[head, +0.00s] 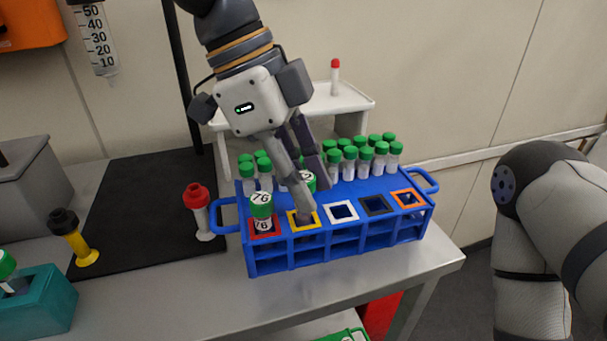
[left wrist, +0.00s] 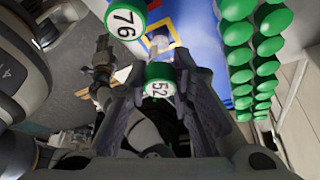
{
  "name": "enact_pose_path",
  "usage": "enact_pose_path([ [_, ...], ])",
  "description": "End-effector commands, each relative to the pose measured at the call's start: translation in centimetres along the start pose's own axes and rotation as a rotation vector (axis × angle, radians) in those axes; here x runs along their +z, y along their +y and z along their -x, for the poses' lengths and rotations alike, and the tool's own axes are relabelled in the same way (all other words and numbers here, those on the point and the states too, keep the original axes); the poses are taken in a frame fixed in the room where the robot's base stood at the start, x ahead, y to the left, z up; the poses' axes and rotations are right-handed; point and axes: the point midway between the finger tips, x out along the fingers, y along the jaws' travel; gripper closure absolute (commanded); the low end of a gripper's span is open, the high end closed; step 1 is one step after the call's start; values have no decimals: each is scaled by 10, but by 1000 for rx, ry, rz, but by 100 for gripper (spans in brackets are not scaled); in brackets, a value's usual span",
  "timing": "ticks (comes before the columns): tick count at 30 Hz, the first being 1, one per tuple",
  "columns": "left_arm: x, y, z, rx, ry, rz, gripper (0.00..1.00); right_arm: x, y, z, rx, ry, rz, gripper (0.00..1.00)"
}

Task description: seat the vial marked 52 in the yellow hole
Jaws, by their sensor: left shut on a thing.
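The vial marked 52 has a green cap (head: 308,181) and shows in the left wrist view (left wrist: 158,84) between my fingers. My left gripper (head: 304,185) is shut on it, near the yellow-framed hole (head: 293,225) of the blue rack. In the head view one finger hides most of the vial and part of that hole. The yellow frame (left wrist: 178,33) also shows in the left wrist view, just past the cap. I cannot tell whether the vial's lower end is in the hole. My right gripper is not in view.
A vial marked 76 (head: 262,205) stands in the red-framed hole, left of the yellow one. The white, dark and orange-framed holes look empty. Several green-capped vials (head: 366,155) stand behind. A red-capped tube (head: 197,211) stands left of the blue rack (head: 340,255).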

Motion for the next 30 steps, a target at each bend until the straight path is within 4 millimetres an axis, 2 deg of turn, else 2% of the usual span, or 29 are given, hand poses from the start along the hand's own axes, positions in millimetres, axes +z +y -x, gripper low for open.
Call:
enact_pose_path([
  [30, 4, 0, -9, 0, 0, 0, 95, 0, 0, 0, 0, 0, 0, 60],
])
